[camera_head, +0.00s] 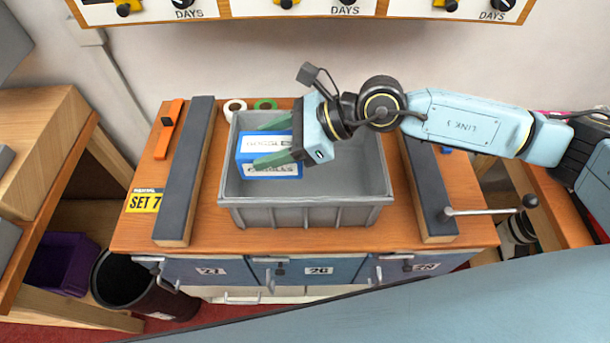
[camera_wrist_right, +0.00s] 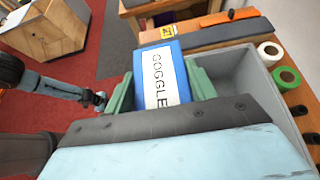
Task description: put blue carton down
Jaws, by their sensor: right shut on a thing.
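The blue carton (camera_head: 274,171) has white label panels and is in the left part of the grey bin (camera_head: 305,216) in the head view. My right gripper (camera_head: 272,143) reaches in from the right, with its green fingers on either side of the carton. It is shut on the carton. In the right wrist view the carton (camera_wrist_right: 161,76) shows a white label reading "GOGGLE" between the green fingers (camera_wrist_right: 162,84). Whether the carton's underside touches the bin floor is hidden.
Dark rails flank the bin, left (camera_head: 187,170) and right (camera_head: 427,188). An orange tool (camera_head: 168,129) and a yellow "SET 7" tag (camera_head: 145,201) lie at the left. White (camera_head: 234,108) and green (camera_head: 265,104) tape rolls stand behind the bin. The bin's right part looks empty.

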